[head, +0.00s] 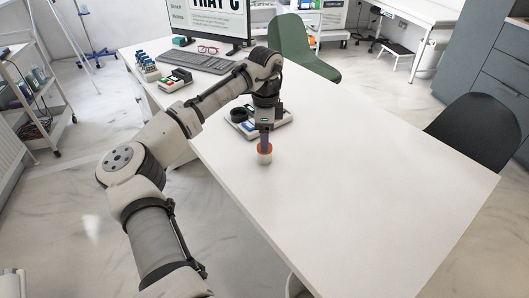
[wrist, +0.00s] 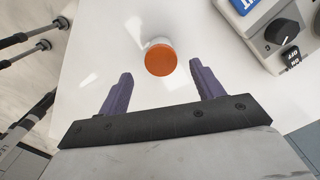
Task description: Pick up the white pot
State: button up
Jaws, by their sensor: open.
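The white pot (head: 264,158) is small, with an orange lid, and stands upright on the white table (head: 340,170) near its left edge. In the wrist view the pot (wrist: 161,58) shows mostly its orange lid from above, with a bit of white side. My gripper (head: 266,143) is just above and beside the pot, pointing down. Its two purple fingers (wrist: 158,82) are spread apart and empty in the wrist view. The pot lies a little beyond the fingertips, roughly centred between them, and no contact shows.
A white device with a dark knob (wrist: 280,32) stands close by on the table, right of the pot in the wrist view. A keyboard (head: 195,63), a monitor (head: 210,18) and a bottle rack (head: 148,68) are further back. The table's right part is clear.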

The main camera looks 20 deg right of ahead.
aim_at(263, 159)
jog(key=f, duration=0.3)
jog(key=f+p, duration=0.1)
jog(key=f, duration=0.3)
jog(key=shift+w+a+f, duration=0.1)
jog(key=shift+w+a, duration=0.05)
jog(key=shift+a, duration=0.05)
jog(key=c, duration=1)
